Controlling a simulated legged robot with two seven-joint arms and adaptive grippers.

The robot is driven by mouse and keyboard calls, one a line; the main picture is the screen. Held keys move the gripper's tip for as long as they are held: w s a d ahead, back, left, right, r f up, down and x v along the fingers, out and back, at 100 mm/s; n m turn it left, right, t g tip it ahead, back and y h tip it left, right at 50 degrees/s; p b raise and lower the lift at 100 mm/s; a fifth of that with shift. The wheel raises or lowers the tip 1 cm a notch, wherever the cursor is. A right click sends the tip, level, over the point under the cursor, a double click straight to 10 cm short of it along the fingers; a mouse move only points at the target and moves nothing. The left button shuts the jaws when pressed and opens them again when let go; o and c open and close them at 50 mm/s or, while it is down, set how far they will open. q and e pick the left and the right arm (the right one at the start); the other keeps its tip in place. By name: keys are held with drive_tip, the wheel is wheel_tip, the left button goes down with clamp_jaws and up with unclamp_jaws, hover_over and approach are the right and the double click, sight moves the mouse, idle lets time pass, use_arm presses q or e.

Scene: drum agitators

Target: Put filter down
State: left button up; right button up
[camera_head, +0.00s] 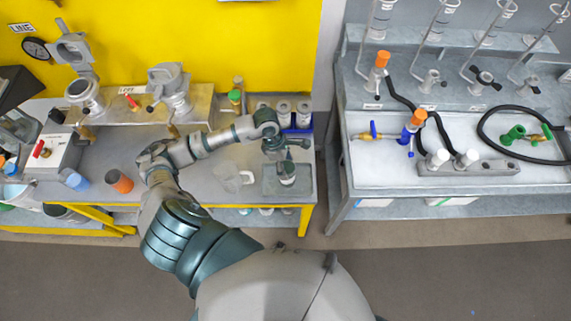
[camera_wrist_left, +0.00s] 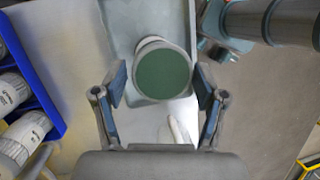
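The filter (camera_head: 287,176) appears as a short white cylinder with a dark green round top in the left wrist view (camera_wrist_left: 163,72). It stands on or over a grey tray (camera_head: 271,190) at the right end of the left bench. My left gripper (camera_head: 284,153) is directly above it, pointing down. In the left wrist view the two fingers (camera_wrist_left: 160,88) are spread, one on each side of the filter, with visible gaps. The filter's lower part is mostly hidden. My right gripper is in neither view.
A clear pitcher (camera_head: 233,177) stands just left of the tray. A blue bin (camera_head: 298,130) with white bottles sits behind it. An orange-topped container (camera_head: 119,182) stands further left. A metal bench (camera_head: 455,190) with glassware is on the right, across a gap.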

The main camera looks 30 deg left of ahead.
use_arm(q)
drive_tip(key=shift+o, duration=0.3)
drive_tip(key=b+v, duration=0.1)
drive_tip(key=v, duration=1.1)
